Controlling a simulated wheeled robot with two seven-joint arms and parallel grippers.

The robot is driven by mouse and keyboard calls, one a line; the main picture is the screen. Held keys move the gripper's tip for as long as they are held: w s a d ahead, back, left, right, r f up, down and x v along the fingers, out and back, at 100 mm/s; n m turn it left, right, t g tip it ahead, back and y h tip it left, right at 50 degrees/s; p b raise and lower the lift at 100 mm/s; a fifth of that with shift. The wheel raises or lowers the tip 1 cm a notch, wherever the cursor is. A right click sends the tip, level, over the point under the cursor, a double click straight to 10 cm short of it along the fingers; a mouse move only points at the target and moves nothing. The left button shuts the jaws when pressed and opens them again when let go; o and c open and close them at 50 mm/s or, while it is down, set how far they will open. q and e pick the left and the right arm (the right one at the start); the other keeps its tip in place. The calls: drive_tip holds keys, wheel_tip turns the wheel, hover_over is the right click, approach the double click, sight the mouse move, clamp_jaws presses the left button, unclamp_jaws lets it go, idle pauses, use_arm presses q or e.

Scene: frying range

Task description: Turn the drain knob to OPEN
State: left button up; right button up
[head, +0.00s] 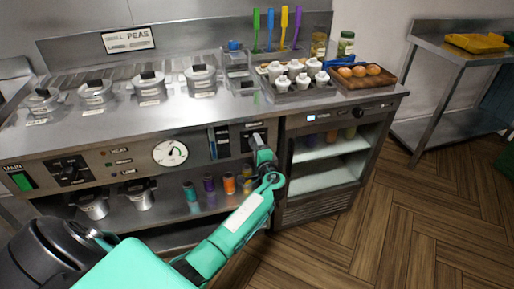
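My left arm reaches in from the lower left to the right end of the steel control panel (120,161). My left gripper (257,140) is at the dark plate (244,131) there, close to the panel face. My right gripper is out of view.
A black knob (69,173), a green switch (22,181) and a round white gauge (170,153) are further left on the panel. Colored bottles (229,183) stand on the shelf below. A glass-front cabinet (325,166) is to the right. The wooden floor (400,215) there is clear.

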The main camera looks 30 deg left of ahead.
use_arm(q)
drive_tip(key=b+v, duration=0.1)
drive_tip(key=v, duration=1.2)
drive_tip(key=shift+s+d, duration=0.25)
drive_tip(key=shift+d, duration=0.05)
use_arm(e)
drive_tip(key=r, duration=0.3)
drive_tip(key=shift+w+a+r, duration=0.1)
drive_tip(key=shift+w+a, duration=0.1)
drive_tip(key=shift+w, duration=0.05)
